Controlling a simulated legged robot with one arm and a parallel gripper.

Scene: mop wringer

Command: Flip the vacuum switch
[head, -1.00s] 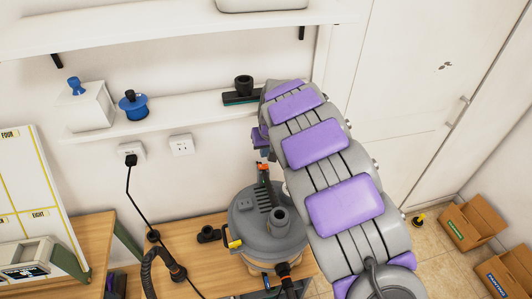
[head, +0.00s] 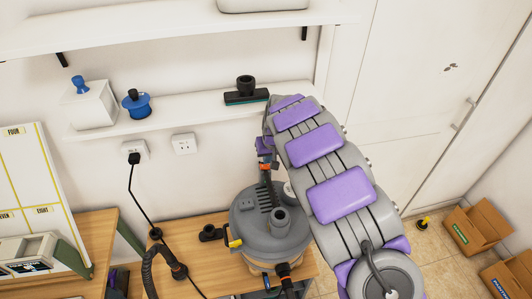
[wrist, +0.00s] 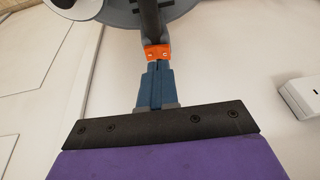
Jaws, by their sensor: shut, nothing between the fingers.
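The vacuum (head: 262,238) is a grey round-lidded canister on the wooden table. A dark ribbed handle stands up from its lid, with an orange piece (head: 264,166) at the top that looks like the switch. The orange switch also shows in the wrist view (wrist: 157,53), just beyond my fingertips. My gripper (head: 264,153) is above the orange piece, partly hidden by my arm. In the wrist view its blue-grey fingers (wrist: 156,68) are together and empty. I cannot tell whether they touch the switch.
A black plug (head: 134,158) and cord hang from the wall socket at left. A white shelf (head: 180,118) behind holds a black nozzle (head: 246,96), a blue-knobbed white box (head: 88,105) and a blue pot (head: 136,105). Cardboard boxes (head: 478,226) stand on the floor at right.

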